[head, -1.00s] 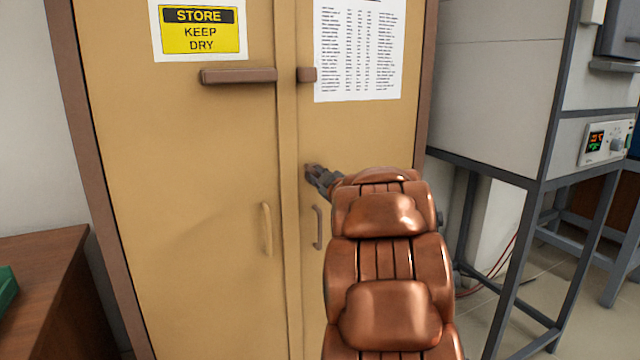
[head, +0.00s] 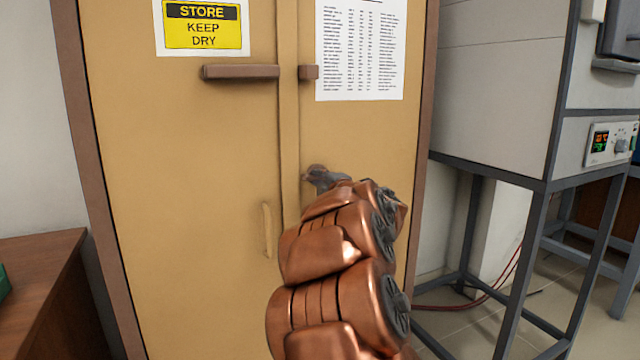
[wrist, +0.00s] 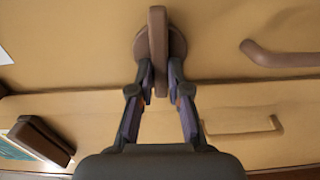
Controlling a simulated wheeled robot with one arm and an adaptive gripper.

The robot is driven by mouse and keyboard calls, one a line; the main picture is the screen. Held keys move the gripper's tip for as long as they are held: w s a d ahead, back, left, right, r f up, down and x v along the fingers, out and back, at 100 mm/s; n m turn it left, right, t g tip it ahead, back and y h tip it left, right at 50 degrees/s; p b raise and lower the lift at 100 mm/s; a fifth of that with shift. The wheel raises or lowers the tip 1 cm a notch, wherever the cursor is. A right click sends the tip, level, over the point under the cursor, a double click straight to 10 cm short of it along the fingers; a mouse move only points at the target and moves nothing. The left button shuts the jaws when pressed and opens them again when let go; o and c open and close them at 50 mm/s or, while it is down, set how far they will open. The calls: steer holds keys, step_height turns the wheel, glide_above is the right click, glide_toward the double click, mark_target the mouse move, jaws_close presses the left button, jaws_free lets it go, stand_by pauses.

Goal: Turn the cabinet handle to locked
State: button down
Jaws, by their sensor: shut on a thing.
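The cabinet handle (wrist: 158,45) is a brown lever on a round base, on the tan right-hand door. It shows in the wrist view at the top centre, pointing down the picture between my fingers. In the head view the handle (head: 316,169) is mostly hidden behind my gripper; only part of its round base shows. My gripper (wrist: 161,85) is shut on the handle's lever, one finger on each side. In the head view my gripper (head: 322,180) reaches the door from the lower right. I cannot read any locked mark near the handle.
A brown bar (head: 240,72) is on the left door, with a short brown piece (head: 308,72) beside it on the right door. A cream pull handle (head: 267,230) and a brown pull handle (wrist: 280,58) stick out nearby. A grey metal stand (head: 500,185) is at the right.

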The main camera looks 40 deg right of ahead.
steer(key=shift+n, duration=0.3)
steer(key=c, duration=1.1)
jaws_free()
steer(key=shift+s, duration=0.1)
steer(key=v, duration=1.1)
steer(key=shift+s+a, duration=0.2)
steer(key=shift+s, duration=0.15)
